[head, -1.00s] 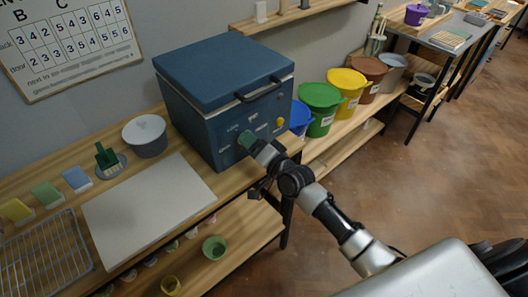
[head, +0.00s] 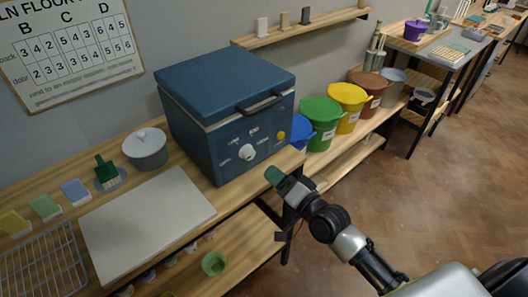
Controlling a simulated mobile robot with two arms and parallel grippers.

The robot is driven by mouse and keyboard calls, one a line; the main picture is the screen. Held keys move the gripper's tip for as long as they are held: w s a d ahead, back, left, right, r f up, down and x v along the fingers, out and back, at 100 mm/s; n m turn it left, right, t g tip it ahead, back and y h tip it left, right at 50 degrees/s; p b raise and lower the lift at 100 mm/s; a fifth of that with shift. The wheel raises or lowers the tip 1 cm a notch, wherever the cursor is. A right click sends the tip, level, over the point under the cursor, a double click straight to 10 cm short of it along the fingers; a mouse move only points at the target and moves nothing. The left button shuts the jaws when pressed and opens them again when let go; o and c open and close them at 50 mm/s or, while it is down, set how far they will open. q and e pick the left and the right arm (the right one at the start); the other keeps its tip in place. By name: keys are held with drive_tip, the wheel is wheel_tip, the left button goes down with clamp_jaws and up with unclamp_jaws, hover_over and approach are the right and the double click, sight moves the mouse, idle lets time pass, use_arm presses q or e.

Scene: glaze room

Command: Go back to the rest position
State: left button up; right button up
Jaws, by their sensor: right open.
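My right gripper (head: 275,176) has green-tipped fingers and is open and empty. It hangs in front of the bench's front edge, below and right of the kiln's front panel, apart from it. The blue kiln (head: 228,107) stands on the wooden bench with its lid down. Its front panel has a white dial (head: 247,152) and a yellow button (head: 281,136). My right arm comes in from the lower right. My left gripper does not show.
On the bench are a white board (head: 145,225), a lidded grey pot (head: 146,147), a wire rack (head: 45,268) and small coloured tiles. Several coloured buckets, one green (head: 321,118), stand on a low shelf right of the kiln.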

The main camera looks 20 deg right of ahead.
drive_tip(key=s+d+f+n+g+h, duration=0.1)
drive_tip(key=s+f+g+h, duration=0.2)
drive_tip(key=f, duration=0.9)
drive_tip(key=s+d+f+n+g, duration=0.25)
drive_tip(key=s+f, duration=0.35)
drive_tip(key=f, duration=0.5)
drive_tip(key=s+d+f+n+g+h, duration=0.1)
drive_tip(key=s+f+g+h, duration=0.2)
drive_tip(key=f, duration=0.9)
drive_tip(key=s+f+n+g, duration=0.2)
drive_tip(key=s+f, duration=0.3)
drive_tip(key=s, duration=0.5)
drive_tip(key=s+a+f+n+g, duration=0.1)
drive_tip(key=s+f+g, duration=0.2)
drive_tip(key=s, duration=0.7)
drive_tip(key=s+f+n+g, duration=0.2)
drive_tip(key=s+f, duration=0.4)
drive_tip(key=s, duration=0.3)
drive_tip(key=shift+s+a+f+n, duration=0.35)
drive_tip(key=shift+s+f, duration=0.05)
drive_tip(key=shift+g, duration=0.25)
